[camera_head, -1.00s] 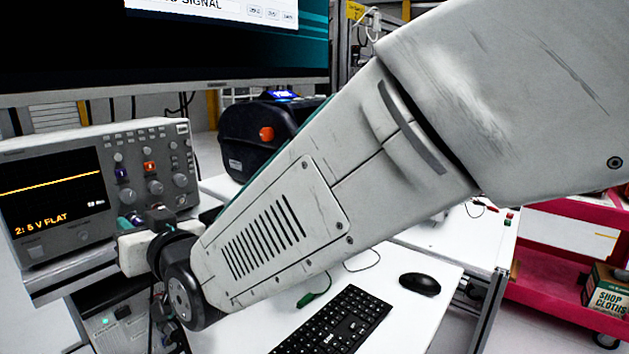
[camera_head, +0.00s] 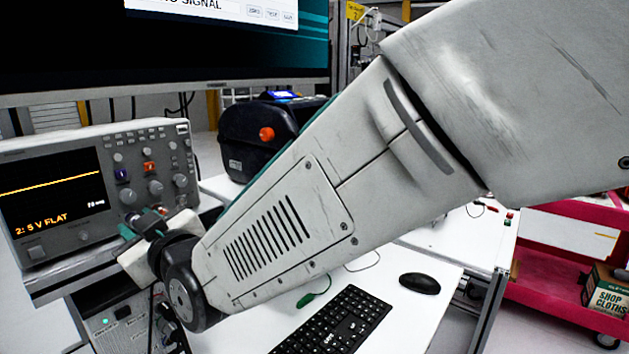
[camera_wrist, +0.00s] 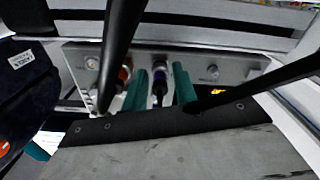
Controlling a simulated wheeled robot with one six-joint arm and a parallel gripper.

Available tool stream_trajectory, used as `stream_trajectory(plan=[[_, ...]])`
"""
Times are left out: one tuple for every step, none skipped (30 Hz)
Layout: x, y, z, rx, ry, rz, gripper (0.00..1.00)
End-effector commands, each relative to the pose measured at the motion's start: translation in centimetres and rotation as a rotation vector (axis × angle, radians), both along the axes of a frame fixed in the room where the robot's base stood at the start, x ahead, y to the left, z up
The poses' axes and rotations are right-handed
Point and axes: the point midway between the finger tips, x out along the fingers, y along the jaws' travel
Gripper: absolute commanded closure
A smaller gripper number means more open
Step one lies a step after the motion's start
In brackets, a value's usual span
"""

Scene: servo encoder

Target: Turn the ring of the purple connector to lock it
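The purple connector (camera_head: 122,174) is on the front of the oscilloscope (camera_head: 50,150), left of an orange connector (camera_head: 150,167). In the wrist view the purple connector (camera_wrist: 160,76) lies between the two teal fingers of my gripper (camera_wrist: 160,92), with a visible gap on each side. My gripper (camera_head: 143,222) is open and empty, low in front of the oscilloscope in the head view, its wrist tilted. The orange connector (camera_wrist: 124,74) is close beside the left finger in the wrist view. The ring's exact lock position is too small to tell.
A large monitor (camera_head: 160,85) hangs above the bench. A dark case with an orange knob (camera_head: 255,135) stands behind my arm. A keyboard (camera_head: 335,325) and mouse (camera_head: 420,283) lie on the white bench. A pink cart (camera_head: 560,290) stands at the right.

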Motion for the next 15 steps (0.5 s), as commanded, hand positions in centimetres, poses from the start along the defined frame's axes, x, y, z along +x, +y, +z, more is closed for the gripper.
stream_trajectory(plan=[[0.0, 0.0, -0.01, 0.0, 0.0, 0.0, 0.72], [0.0, 0.0, 0.0, 0.0, 0.0, 0.0, 0.8], [0.0, 0.0, 0.0, 0.0, 0.0, 0.0, 0.91], [0.01, -0.01, 0.0, 0.0, 0.0, 0.0, 0.95], [0.01, -0.01, 0.0, 0.0, 0.0, 0.0, 0.96], [0.01, -0.01, 0.0, 0.001, 0.001, 0.0, 0.96], [0.01, -0.01, 0.0, 0.001, 0.001, 0.0, 0.96], [0.01, -0.01, -0.01, 0.001, 0.001, 0.0, 0.96], [0.01, -0.01, -0.01, 0.001, 0.001, 0.0, 0.96], [0.01, -0.01, -0.01, 0.001, 0.001, 0.0, 0.96], [0.01, -0.01, -0.01, 0.001, 0.001, 0.0, 0.96], [0.01, -0.01, -0.01, 0.001, 0.001, 0.0, 0.96], [0.01, -0.01, 0.0, 0.001, 0.001, 0.0, 0.96], [0.01, -0.01, 0.0, 0.001, 0.002, 0.0, 0.96], [0.01, -0.01, 0.0, 0.007, 0.009, 0.0, 0.96]])
